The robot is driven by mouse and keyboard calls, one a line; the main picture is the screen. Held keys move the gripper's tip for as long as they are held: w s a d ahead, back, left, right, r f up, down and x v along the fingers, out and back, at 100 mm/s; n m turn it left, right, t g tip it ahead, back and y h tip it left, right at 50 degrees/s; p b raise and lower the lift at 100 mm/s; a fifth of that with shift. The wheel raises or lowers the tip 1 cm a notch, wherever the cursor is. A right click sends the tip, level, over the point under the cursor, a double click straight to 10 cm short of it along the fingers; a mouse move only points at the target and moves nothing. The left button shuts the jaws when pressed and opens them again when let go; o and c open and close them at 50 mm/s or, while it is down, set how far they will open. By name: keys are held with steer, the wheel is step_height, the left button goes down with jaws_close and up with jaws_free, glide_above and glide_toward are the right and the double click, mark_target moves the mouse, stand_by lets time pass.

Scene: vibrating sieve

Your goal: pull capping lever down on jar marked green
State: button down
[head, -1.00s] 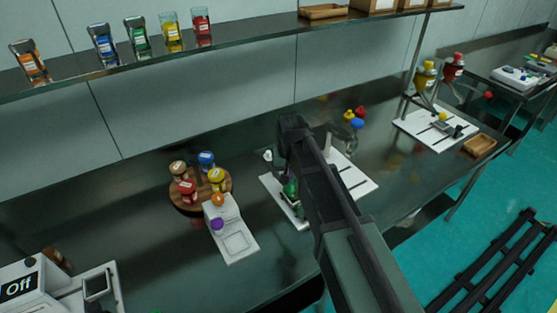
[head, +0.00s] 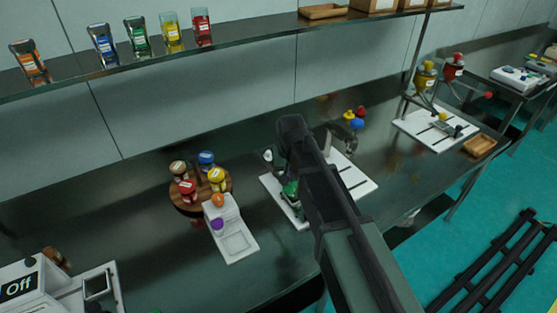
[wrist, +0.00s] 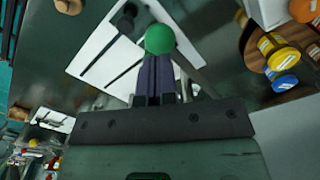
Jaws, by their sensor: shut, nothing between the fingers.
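In the wrist view my gripper (wrist: 157,62) is shut, its two dark fingers side by side. A round green knob (wrist: 160,38) shows right at the fingertips; I cannot tell whether they touch. The white board (wrist: 108,42) with dark slots lies beyond. In the head view a green jar (head: 291,188) stands on the white board (head: 358,184), partly behind my arm. A small white ball (head: 267,155) is beside it. My fingers and most of the capping lever are hidden by my arm there. A grey curved shape (head: 346,138) right of the arm is unclear.
A round wooden tray (head: 180,207) with several small jars and a white device (head: 235,240) are left of the board. Another white board (head: 440,138) with levers is at the right. A shelf (head: 250,39) with jars runs above.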

steer(key=shift+f+b, duration=2.25)
steer(key=shift+r, duration=0.15)
steer(key=shift+r, duration=0.1)
step_height(320, 180, up, 8)
steer(key=p, duration=0.8)
